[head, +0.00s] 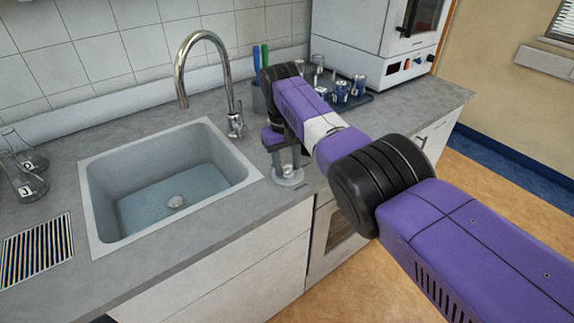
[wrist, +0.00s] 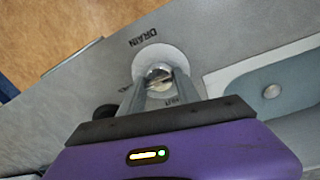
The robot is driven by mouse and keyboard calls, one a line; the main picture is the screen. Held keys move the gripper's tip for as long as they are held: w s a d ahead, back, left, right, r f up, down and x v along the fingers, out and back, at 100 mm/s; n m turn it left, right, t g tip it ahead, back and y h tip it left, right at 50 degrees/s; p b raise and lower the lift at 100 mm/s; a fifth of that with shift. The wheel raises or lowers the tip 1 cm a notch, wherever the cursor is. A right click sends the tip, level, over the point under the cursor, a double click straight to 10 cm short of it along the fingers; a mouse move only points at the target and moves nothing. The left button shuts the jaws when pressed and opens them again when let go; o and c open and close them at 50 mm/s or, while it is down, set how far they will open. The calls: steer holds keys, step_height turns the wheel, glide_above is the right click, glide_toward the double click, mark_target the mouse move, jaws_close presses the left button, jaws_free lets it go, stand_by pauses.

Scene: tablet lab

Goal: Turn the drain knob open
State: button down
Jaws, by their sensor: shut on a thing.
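The drain knob (wrist: 158,76) is a small metal knob on a round pale plate (wrist: 172,52) set in the grey counter, with "DRAIN" printed beside it. In the wrist view my gripper (wrist: 160,84) is shut on the knob from above. In the head view my gripper (head: 287,170) points down at the same plate (head: 288,178), right of the sink, and its fingers mostly hide the knob. The sink (head: 165,180) holds bluish water around a round drain plug (head: 176,201). Part of the plate's lettering is covered by my fingers.
A curved metal faucet (head: 205,38) stands behind the sink. A dark tray with jars (head: 342,92) and a white lab appliance (head: 385,35) stand behind my arm. The counter's front edge lies close to the knob.

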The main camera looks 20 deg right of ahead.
mark_target(285, 165)
steer(key=shift+a, duration=0.15)
steer(key=c, duration=0.9)
jaws_free()
steer(key=shift+a+r, duration=0.15)
steer(key=shift+r, duration=1.8)
steer(key=shift+a+r, duration=0.1)
steer(key=shift+r, duration=1.85)
steer(key=shift+s, duration=0.1)
